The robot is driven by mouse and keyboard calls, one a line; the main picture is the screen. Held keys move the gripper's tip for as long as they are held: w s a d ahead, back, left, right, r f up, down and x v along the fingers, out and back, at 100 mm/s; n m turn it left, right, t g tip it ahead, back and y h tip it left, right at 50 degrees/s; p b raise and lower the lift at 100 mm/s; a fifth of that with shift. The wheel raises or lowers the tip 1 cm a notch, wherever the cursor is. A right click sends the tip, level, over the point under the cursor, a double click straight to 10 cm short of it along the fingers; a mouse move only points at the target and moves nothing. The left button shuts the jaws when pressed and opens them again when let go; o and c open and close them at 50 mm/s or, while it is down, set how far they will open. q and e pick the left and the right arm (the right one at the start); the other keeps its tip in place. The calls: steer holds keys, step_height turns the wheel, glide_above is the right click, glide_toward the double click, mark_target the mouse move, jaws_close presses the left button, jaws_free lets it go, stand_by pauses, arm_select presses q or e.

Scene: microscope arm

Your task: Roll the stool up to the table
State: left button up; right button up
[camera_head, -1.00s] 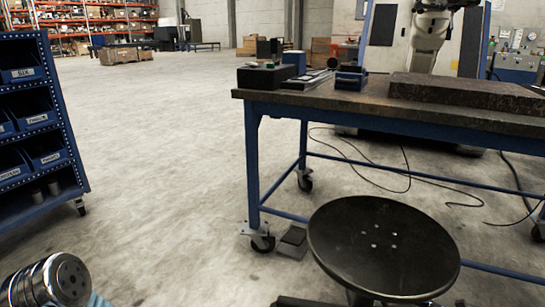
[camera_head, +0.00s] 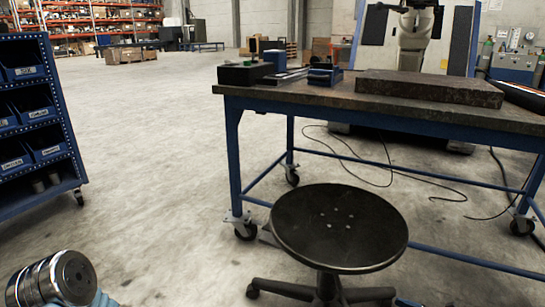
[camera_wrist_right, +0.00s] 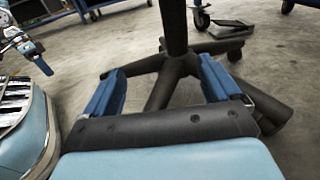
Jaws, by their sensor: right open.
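The stool has a round black seat (camera_head: 340,228), upright in front of the table (camera_head: 233,160) and lower than its top. In the head view no part of the seat is visibly under the tabletop. Its dark star base also shows in the right wrist view, with the column (camera_wrist_right: 174,25) rising from it. My right gripper (camera_wrist_right: 165,88) is open, its blue fingers apart on either side of the lower column and base; contact is unclear. What seems to be my left gripper (camera_wrist_right: 35,55) shows small at the left edge of that view; its jaws are unclear.
A blue bin rack (camera_head: 35,120) stands at the left. Cables (camera_head: 385,170) lie on the floor under the table. The table has casters and a low blue rail (camera_head: 455,255). A dark slab (camera_head: 430,88) lies on top. The floor between rack and table is clear.

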steer(key=a+f+n+g, duration=0.1)
steer(key=a, duration=0.1)
steer(key=s+a+f+g, duration=0.1)
steer(key=a+f, duration=0.1)
steer(key=a, duration=0.1)
steer(key=a+f+n+g, duration=0.1)
steer(key=a+g, duration=0.1)
steer(key=a, duration=0.1)
steer(key=shift+s+a+f+n, duration=0.15)
steer(key=shift+a+n, duration=0.05)
steer(key=shift+n, duration=0.1)
steer(key=s+a+f+n+g+h, duration=0.4)
steer(key=s+a+n, duration=0.3)
steer(key=a+n, duration=0.15)
steer(key=s+a+f+n+g+h, duration=0.45)
steer(key=s+a+n, duration=0.25)
steer(key=a, duration=0.2)
steer(key=s+a+r+n+t+p, duration=0.1)
steer(key=a+r+n+p, duration=0.1)
steer(key=r+p, duration=0.4)
steer(key=s+a+r+n+t+p, duration=0.1)
steer(key=a+r+n+p, duration=0.1)
steer(key=r+n+p, duration=0.2)
step_height(320, 180, up, 5)
steer(key=p, duration=0.3)
steer(key=shift+s+a+f+t, duration=0.15)
steer(key=shift+s+a+t, duration=0.1)
steer(key=shift+t, duration=0.1)
steer(key=shift+h, duration=0.25)
